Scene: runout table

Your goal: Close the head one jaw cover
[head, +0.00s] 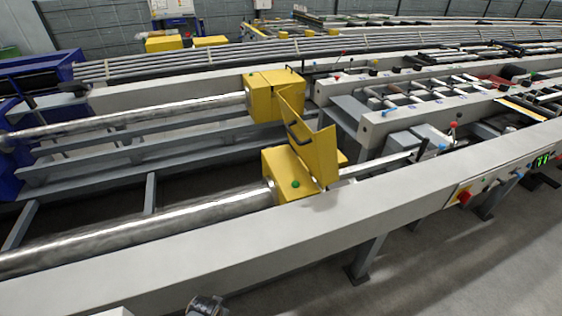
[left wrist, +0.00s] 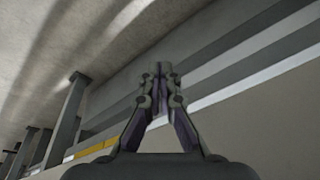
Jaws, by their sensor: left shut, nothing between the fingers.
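The near yellow jaw housing (head: 290,174) sits around the end of the near steel bar, with a green dot on its face. Its yellow cover (head: 318,150) stands raised and tilted open, with a black handle on it. A far yellow jaw housing (head: 272,92) sits on the second bar behind. No label tells which one is head one. In the left wrist view my left gripper (left wrist: 160,70) is shut with its fingertips together and empty, near the table's side beam. It is not clearly visible in the head view, and my right gripper does not show.
A long grey front beam (head: 230,228) runs along the near side, carrying a control panel with a red button (head: 464,197) at the right. Table legs (head: 366,259) stand on the floor below. Bare floor (head: 430,270) lies at the lower right.

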